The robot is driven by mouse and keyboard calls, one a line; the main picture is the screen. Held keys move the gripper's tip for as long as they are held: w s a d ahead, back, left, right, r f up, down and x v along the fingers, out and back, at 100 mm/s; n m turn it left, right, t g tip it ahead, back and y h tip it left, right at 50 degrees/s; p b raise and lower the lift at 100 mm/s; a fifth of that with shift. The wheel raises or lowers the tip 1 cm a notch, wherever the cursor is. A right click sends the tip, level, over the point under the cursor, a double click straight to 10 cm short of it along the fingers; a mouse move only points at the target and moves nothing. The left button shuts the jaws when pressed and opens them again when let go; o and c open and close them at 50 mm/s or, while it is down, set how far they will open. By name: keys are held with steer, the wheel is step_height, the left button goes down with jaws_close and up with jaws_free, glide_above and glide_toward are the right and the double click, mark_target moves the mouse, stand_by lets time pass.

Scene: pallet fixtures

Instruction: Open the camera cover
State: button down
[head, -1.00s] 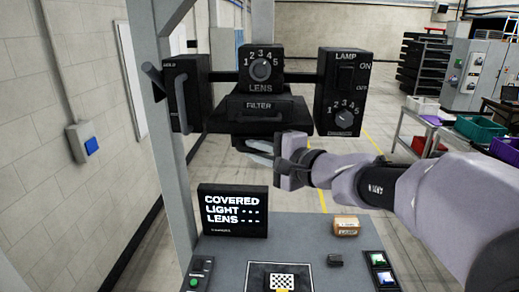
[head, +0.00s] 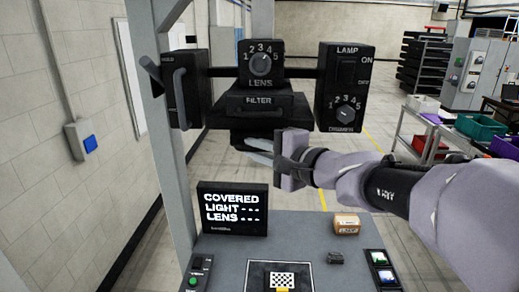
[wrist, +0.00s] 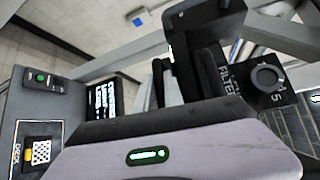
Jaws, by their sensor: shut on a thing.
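The camera unit is a black housing with a FILTER drawer (head: 258,104) and a LENS dial (head: 261,63). Below it is a dark lower part (head: 250,136), where the camera cover seems to be; my gripper hides much of it. My gripper (head: 262,150) reaches in from the right and is shut at this lower part, seemingly on the cover. The fingertips are hard to make out. The screen (head: 233,209) reads COVERED, LIGHT and LENS.
A LAMP box (head: 342,88) hangs at the right of the bar and a box with a handle (head: 183,90) at the left. A grey post (head: 172,130) stands at left. The bench (head: 225,262) below carries a checkered target (head: 282,281) and a small orange box (head: 346,223).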

steer(key=s+b, duration=0.4)
steer(key=s, duration=0.7)
steer(key=shift+s+a, duration=0.15)
steer(key=shift+a, duration=0.05)
steer(key=c, duration=1.5)
jaws_free()
steer(key=shift+o, duration=0.2)
steer(key=shift+d, duration=0.1)
